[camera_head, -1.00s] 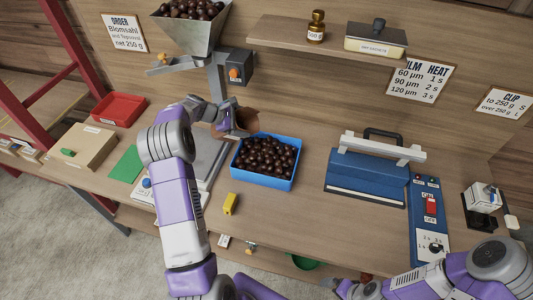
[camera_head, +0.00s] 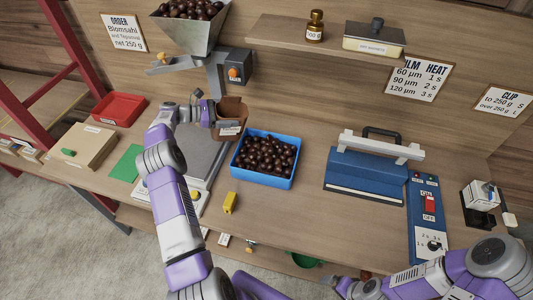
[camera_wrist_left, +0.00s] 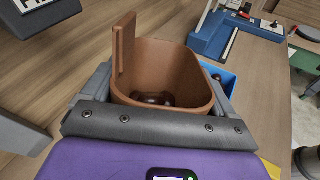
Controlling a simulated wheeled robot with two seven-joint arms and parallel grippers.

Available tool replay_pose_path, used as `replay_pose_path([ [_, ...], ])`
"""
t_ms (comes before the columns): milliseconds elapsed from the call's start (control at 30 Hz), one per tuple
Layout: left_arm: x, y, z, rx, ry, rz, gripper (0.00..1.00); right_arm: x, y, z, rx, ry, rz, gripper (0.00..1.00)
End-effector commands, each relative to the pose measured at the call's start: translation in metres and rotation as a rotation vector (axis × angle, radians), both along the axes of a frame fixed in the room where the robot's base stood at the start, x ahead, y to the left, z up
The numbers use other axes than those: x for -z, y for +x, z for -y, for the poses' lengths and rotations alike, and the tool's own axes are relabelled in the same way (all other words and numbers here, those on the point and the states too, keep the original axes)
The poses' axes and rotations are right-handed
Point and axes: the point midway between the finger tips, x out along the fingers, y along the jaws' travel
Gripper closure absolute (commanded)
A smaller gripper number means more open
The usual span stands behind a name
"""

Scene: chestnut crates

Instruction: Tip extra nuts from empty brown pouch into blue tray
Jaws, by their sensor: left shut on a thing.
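My left gripper (camera_head: 212,116) is shut on the brown pouch (camera_head: 232,112), which it holds upright with its mouth up, behind and left of the blue tray. In the left wrist view the pouch (camera_wrist_left: 125,55) is clamped between the fingers, and a few dark nuts (camera_wrist_left: 152,98) lie in its bottom. The blue tray (camera_head: 263,183) sits on the bench, filled with many dark brown nuts (camera_head: 265,157). Part of the tray (camera_wrist_left: 229,84) shows behind the pouch in the left wrist view.
A hopper of nuts (camera_head: 190,35) hangs above the pouch. A grey scale (camera_head: 200,155) lies below the gripper. A blue sealer (camera_head: 367,175) stands right of the tray. A yellow block (camera_head: 230,202) lies in front. A red tray (camera_head: 118,109) is at the left.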

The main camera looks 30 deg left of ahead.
Motion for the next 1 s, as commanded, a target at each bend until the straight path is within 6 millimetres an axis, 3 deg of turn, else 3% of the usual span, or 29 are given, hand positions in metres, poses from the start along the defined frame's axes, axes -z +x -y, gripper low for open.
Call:
replay_pose_path([
  [600, 0.018, -0.004, -0.023, -0.001, -0.244, 0.053, 0.96, 0.068, 0.0, 0.0, 0.0, 0.0, 0.0, 0.0],
  [1000, 0.018, -0.006, -0.027, -0.001, -0.296, 0.061, 0.96, 0.087, 0.0, 0.0, 0.0, 0.0, 0.0, 0.0],
])
